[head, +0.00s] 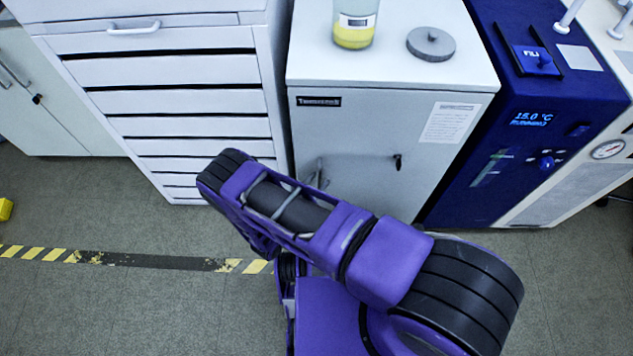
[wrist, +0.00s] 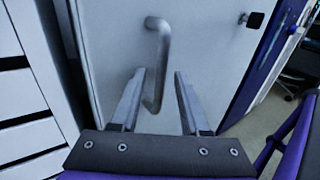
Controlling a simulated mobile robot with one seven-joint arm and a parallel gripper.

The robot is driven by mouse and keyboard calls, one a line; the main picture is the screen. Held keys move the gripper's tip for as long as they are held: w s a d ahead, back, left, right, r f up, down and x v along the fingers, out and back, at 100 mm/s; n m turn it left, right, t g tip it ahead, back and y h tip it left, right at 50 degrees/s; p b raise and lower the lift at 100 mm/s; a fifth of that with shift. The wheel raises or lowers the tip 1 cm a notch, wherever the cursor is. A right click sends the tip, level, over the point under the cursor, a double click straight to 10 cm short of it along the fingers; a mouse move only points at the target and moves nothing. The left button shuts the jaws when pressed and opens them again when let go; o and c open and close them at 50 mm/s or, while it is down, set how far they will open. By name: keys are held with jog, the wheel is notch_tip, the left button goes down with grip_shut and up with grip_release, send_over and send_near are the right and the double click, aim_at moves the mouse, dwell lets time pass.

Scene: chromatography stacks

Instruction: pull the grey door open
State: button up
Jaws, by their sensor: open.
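The grey door (head: 362,180) is the front of a low cabinet and appears shut; it also fills the middle of the wrist view (wrist: 205,70). Its bar handle (wrist: 158,62) is upright near the door's left side. My gripper (wrist: 160,75) is open, with one finger on each side of the handle's lower part in the wrist view. I cannot tell whether either finger touches it. In the head view my purple arm hides the gripper and part of the door, and the handle's top (head: 319,172) shows just above the arm. A black lock (head: 398,161) sits right of the handle.
A white drawer cabinet (head: 165,100) stands close on the left. A blue unit (head: 545,110) stands on the right. A bottle with yellow liquid (head: 355,22) and a grey round lid (head: 431,44) are on the cabinet top. Open floor (head: 120,310) lies in front at left.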

jog(key=shift+w+d, duration=0.1)
jog(key=shift+w, duration=0.05)
grip_shut()
dwell(1.4)
